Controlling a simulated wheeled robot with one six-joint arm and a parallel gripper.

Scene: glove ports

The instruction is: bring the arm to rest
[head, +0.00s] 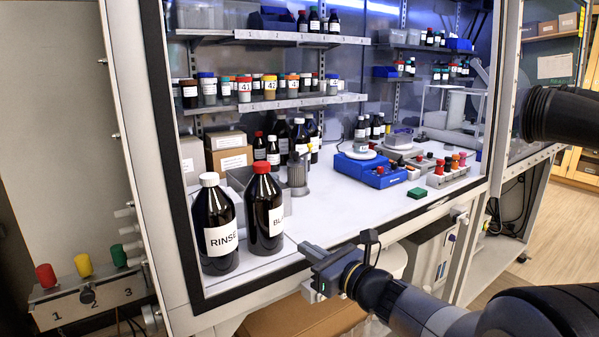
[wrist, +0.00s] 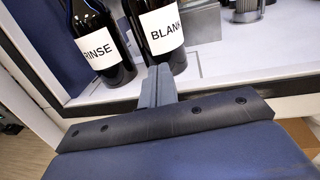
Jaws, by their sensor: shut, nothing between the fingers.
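My gripper (head: 310,250) is in front of the hood's front edge in the head view, just right of and below the two large bottles. In the wrist view its fingers (wrist: 160,80) are together with nothing between them. They point toward the foot of the BLANK bottle (wrist: 160,35), whose base they partly cover in that view. In the head view the BLANK bottle (head: 264,215) has a red cap and stands upright. The RINSE bottle (head: 214,230), with a white cap, stands upright to its left. My gripper appears apart from both bottles.
The hood's front sill (head: 385,228) runs just beyond my gripper. A numbered valve panel (head: 88,300) is at lower left. Open floor (head: 540,240) lies at right.

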